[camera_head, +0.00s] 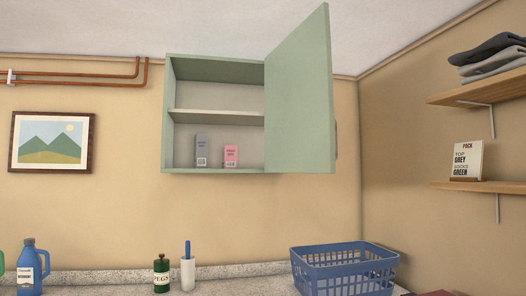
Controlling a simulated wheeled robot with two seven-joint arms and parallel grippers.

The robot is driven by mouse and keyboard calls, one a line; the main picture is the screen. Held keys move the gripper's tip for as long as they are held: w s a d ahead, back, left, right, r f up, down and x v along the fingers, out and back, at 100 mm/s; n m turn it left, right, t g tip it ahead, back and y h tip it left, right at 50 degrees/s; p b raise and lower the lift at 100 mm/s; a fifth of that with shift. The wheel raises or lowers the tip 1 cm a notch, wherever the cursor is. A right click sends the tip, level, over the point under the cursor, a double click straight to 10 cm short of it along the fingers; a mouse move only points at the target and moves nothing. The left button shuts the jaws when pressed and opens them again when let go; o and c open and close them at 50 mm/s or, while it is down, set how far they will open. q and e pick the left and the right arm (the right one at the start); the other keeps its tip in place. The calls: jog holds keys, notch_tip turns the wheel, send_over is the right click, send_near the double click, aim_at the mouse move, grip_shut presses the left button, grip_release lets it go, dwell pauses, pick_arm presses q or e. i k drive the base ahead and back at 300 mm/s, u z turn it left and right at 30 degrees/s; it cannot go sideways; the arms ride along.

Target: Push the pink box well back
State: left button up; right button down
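The pink box (231,156) stands upright on the bottom shelf of the green wall cabinet (168,115). A grey box (202,151) stands upright just left of it, with a small gap between them. The cabinet door (300,95) is swung open on the right side. Wall space behind the pink box shows as the cabinet's pale back panel; how deep the box stands is hard to tell. Neither of my grippers is in view.
Right wall shelves hold folded cloths (490,58) and a sign card (468,161). The cabinet's upper shelf is empty.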

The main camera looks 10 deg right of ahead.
aim_at(229, 152)
jog(key=z, duration=0.45)
jog(key=i, duration=1.65)
jog(key=u, duration=0.75)
